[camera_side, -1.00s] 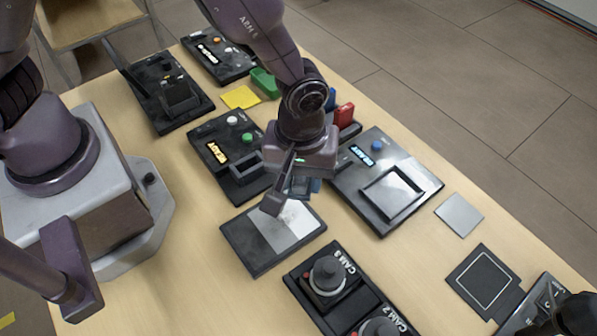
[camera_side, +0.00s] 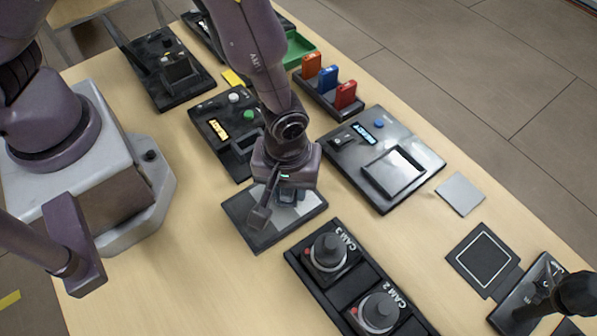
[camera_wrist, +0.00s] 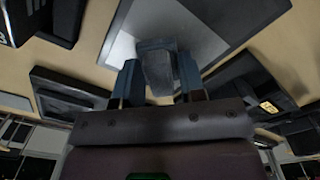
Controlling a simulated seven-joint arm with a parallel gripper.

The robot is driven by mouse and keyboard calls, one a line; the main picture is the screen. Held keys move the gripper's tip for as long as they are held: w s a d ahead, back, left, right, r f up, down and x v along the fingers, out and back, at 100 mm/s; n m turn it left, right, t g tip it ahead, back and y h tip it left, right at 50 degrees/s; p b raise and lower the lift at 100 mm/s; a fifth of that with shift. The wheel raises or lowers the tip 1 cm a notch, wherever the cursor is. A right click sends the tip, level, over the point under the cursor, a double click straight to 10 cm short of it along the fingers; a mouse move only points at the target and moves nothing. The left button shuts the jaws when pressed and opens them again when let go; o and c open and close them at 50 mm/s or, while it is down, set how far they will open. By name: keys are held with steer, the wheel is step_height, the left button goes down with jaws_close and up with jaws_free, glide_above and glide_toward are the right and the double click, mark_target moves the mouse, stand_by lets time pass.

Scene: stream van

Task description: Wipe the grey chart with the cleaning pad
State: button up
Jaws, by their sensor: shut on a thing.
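The grey chart (camera_side: 292,218) is a pale grey panel on a dark board lying flat on the table, below my gripper. In the wrist view the chart (camera_wrist: 190,28) fills the top middle, with a brighter, whiter patch on its left side. My gripper (camera_side: 287,196) is low over the chart and points down. In the wrist view its jaws (camera_wrist: 160,82) are shut on a dark grey block, the cleaning pad (camera_wrist: 157,66). The pad appears over the chart's panel; whether it touches the surface I cannot tell. In the side view my gripper mostly hides the pad.
A control box with CAM knobs (camera_side: 355,285) stands close in front of the chart. A panel with a raised frame (camera_side: 390,165) is to the right, and a button panel (camera_side: 225,125) behind. A rack (camera_side: 328,100) holds orange, blue and red pieces. A light square plate (camera_side: 460,194) lies right.

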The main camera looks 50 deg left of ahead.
steer(key=shift+s, duration=2)
steer(key=shift+w, duration=3.5)
step_height(320, 180, up, 8)
